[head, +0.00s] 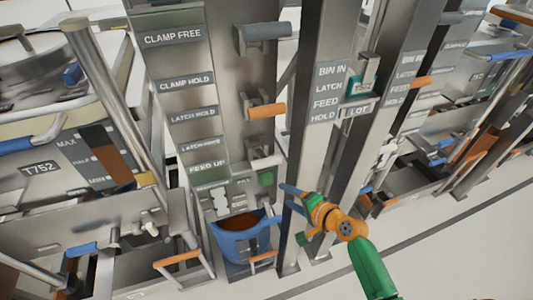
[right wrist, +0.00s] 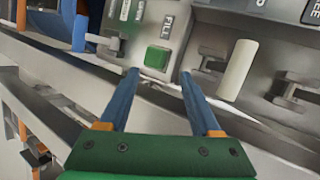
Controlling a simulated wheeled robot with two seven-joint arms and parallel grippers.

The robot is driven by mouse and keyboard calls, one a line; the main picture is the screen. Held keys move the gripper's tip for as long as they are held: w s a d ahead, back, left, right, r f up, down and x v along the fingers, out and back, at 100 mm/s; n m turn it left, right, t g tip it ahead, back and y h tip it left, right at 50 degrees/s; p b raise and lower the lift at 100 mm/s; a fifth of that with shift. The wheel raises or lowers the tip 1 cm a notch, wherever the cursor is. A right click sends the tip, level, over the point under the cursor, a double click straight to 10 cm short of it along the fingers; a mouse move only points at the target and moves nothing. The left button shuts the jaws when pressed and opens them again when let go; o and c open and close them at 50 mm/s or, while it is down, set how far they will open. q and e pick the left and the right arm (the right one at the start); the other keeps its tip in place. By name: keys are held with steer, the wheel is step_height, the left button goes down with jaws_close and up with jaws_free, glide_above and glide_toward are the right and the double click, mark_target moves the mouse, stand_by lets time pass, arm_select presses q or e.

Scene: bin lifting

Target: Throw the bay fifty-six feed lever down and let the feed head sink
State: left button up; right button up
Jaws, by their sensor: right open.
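A cream lever handle (head: 265,162) sticks out to the right beside the FEED UP label (head: 207,166) on the grey bay panel. In the right wrist view the cream handle (right wrist: 238,70) stands right of my right gripper (right wrist: 159,74), apart from its fingers. The gripper also shows in the head view (head: 287,198), below and right of the handle. Its blue fingers are spread with nothing between them. A green button (right wrist: 158,57) lies just beyond the fingertips. I see no readable fifty-six, and I cannot make out the feed head. My left gripper is out of view.
An orange handle (head: 266,110) and a grey handle (head: 264,32) sit higher on the same panel. A blue bin (head: 240,246) stands below. A steel post (head: 325,60) with BIN IN labels rises close to the right. Clear floor (head: 460,240) lies at lower right.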

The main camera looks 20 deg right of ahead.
mark_target(271, 164)
steer(key=w+r, duration=0.1)
steer(key=r, duration=0.2)
steer(key=w+a+r+t+y, duration=0.1)
steer(key=r, duration=0.2)
steer(key=r+y, duration=0.1)
steer(key=r, duration=0.2)
steer(key=shift+w+a+r+m+t, duration=0.3)
steer(key=shift+w+a+m+t, duration=0.1)
steer(key=x, duration=0.6)
steer(key=shift+f, duration=0.2)
steer(key=shift+s, duration=0.15)
steer(key=shift+r, duration=0.1)
steer(key=shift+c, duration=1.3)
jaws_close()
